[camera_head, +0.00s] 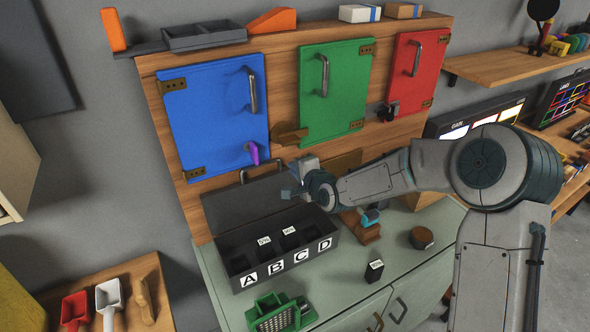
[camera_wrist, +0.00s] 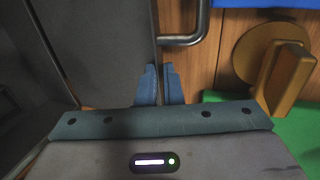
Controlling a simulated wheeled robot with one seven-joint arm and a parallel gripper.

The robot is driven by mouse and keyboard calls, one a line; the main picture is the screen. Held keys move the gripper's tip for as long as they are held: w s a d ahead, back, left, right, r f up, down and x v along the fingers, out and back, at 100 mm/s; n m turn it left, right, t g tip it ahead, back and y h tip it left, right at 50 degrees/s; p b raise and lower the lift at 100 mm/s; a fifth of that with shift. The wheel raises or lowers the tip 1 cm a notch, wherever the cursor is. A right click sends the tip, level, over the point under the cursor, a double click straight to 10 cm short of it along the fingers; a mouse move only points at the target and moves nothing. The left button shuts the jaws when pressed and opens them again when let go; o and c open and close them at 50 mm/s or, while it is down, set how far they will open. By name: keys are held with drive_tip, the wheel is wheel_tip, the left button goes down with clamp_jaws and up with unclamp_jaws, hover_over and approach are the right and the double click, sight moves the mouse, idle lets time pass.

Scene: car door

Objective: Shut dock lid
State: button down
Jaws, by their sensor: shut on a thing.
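The dock (camera_head: 262,278) is a dark box on the green-grey counter, with compartments lettered A, B, C and D on its front. Its dark lid (camera_head: 240,206) stands open at the back, raised and leaning towards the wall panel, with a metal handle (camera_head: 262,164) at its top edge. My gripper (camera_head: 291,191) is at the lid's right end. Small white-labelled blocks sit in the middle compartments.
Blue (camera_head: 212,120), green (camera_head: 336,90) and red (camera_head: 417,72) doors are shut on the wooden panel behind. A green grater-like object (camera_head: 275,317), a small black block (camera_head: 374,271) and a round brown piece (camera_head: 421,238) stand on the counter before and right of the dock.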

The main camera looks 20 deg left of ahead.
drive_tip(key=shift+a+r, duration=0.1)
drive_tip(key=shift+r, duration=0.45)
drive_tip(key=shift+s+d+f+b, duration=0.15)
drive_tip(key=shift+s+d+b, duration=0.1)
drive_tip(key=shift+s+d, duration=0.45)
drive_tip(key=shift+s+d+f+b, duration=0.1)
drive_tip(key=shift+s+d+b, duration=0.25)
drive_tip(key=shift+d, duration=0.5)
drive_tip(key=shift+s, duration=0.1)
drive_tip(key=c, duration=1.6)
unclamp_jaws()
drive_tip(key=shift+s+d+t, duration=0.1)
drive_tip(key=shift+t, duration=0.2)
drive_tip(key=shift+o, duration=0.2)
drive_tip(key=shift+f, duration=0.2)
drive_tip(key=shift+s, duration=0.1)
drive_tip(key=shift+d, duration=0.1)
